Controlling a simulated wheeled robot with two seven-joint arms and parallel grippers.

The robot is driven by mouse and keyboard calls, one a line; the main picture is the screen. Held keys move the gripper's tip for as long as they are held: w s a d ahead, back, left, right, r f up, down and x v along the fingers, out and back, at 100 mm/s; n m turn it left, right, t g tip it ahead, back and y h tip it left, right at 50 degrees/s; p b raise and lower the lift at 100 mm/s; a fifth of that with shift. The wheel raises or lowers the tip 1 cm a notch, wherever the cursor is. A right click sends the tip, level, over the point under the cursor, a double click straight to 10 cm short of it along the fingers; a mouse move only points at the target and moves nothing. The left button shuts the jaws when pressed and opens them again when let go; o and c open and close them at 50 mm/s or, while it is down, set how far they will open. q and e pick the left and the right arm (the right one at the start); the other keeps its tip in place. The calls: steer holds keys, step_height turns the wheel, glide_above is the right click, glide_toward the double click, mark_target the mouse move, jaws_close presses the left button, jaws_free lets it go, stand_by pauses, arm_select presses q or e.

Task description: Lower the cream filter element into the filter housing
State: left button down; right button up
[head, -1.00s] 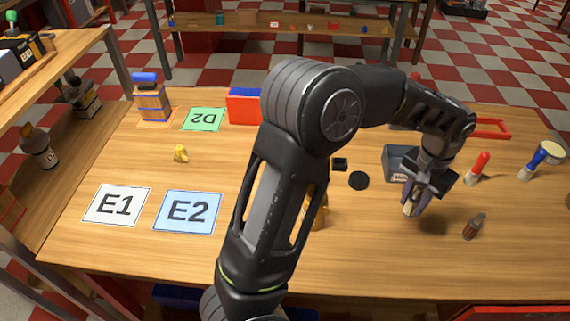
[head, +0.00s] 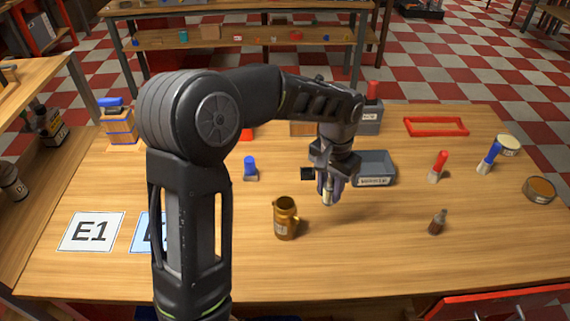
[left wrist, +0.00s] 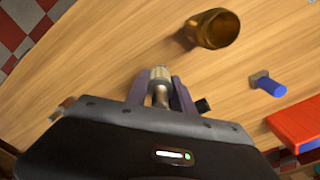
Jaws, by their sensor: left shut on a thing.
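My left gripper (head: 328,182) is shut on the cream filter element (head: 325,191), a small pale cylinder held above the table. In the left wrist view the element (left wrist: 160,76) shows between the fingers of the left gripper (left wrist: 158,92). The left wrist view shows the canister's dark mouth and side (left wrist: 217,28). My right gripper is not in view.
A grey bin (head: 375,168) is just right of the gripper. A blue-topped piece (head: 250,168) stands behind the canister. A red-handled tool (head: 438,166), a blue-handled brush (head: 489,158) and a small brown bottle (head: 437,222) stand to the right. The table front is clear.

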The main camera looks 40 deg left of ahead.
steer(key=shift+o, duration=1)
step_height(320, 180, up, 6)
steer(key=p, duration=0.5)
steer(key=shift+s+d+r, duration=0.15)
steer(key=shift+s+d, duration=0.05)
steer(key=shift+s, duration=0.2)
arm_select(q)
steer(key=s+a+r+m, duration=0.3)
steer(key=s+a+r, duration=0.4)
steer(key=shift+s+a, duration=0.35)
steer(key=shift+r, duration=0.25)
steer(key=shift+f+b, duration=1.7)
steer(key=shift+f, duration=0.65)
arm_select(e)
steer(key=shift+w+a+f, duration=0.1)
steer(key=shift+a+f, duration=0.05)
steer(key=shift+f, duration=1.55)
arm_select(q)
steer(key=shift+f, duration=0.2)
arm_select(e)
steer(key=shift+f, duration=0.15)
